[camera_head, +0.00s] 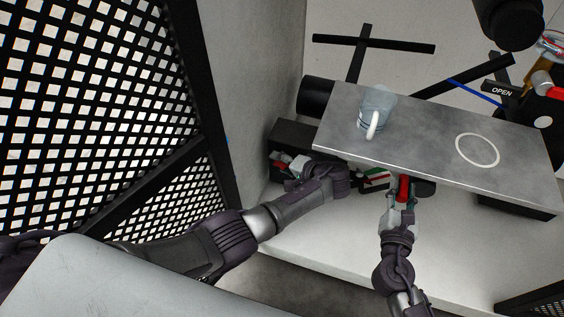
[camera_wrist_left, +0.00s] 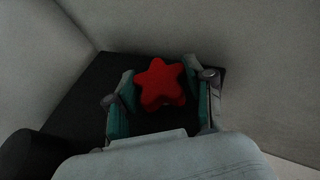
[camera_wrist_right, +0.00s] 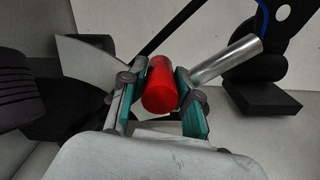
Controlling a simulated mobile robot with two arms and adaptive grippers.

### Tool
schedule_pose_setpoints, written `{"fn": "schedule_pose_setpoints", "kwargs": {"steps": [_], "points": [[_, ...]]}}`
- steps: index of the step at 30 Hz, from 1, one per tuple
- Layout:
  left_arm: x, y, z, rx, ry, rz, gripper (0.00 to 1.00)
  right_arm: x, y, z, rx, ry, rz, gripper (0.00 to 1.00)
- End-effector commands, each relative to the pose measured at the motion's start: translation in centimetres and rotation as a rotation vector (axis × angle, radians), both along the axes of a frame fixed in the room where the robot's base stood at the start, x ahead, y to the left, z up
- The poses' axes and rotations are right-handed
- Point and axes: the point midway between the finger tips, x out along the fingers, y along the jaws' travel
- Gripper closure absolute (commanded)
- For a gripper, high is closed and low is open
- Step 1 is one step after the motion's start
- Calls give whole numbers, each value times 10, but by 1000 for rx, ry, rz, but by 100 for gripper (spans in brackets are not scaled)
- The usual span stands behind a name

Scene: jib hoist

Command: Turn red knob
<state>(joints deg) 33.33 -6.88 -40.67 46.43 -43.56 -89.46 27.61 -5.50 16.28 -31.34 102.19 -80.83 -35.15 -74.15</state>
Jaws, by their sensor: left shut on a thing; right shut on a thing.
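The red knob (camera_wrist_left: 160,83) is star-shaped and sits on a dark block in the left wrist view. My left gripper (camera_wrist_left: 160,90) has its teal-padded fingers on both sides of the knob and is shut on it. In the head view my left gripper (camera_head: 292,168) is at the dark block left of the metal shelf; the knob is mostly hidden there. My right gripper (camera_wrist_right: 160,88) is shut on a red cylindrical handle (camera_wrist_right: 161,84). In the head view the right gripper (camera_head: 401,205) holds that handle (camera_head: 403,187) below the shelf's front edge.
A metal shelf (camera_head: 420,140) carries a clear mug (camera_head: 378,108) with a white handle and a white ring mark (camera_head: 477,150). A black perforated panel (camera_head: 90,90) stands at the left. An OPEN sign (camera_head: 502,91) and black bars are at the back right.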

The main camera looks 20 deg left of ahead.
Motion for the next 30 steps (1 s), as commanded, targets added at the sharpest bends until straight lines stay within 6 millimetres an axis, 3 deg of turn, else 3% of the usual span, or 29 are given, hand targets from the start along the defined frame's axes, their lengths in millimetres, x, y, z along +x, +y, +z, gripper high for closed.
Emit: {"fn": "schedule_pose_setpoints", "kwargs": {"steps": [6,16,17,21,30], "points": [[0,0,-1,93,-3,1,82,-2,0,-5,-5,10,-1,100],[0,0,-1,103,-4,0,82,-2,0,-5,-5,10,-1,100],[0,0,-1,103,-4,0,46,-2,-1,-5,-5,10,-1,100],[0,0,-1,102,-3,0,22,-2,-1,-5,-5,10,-1,100],[0,0,0,100,-4,-1,21,-2,0,-5,-5,11,-1,100]]}}
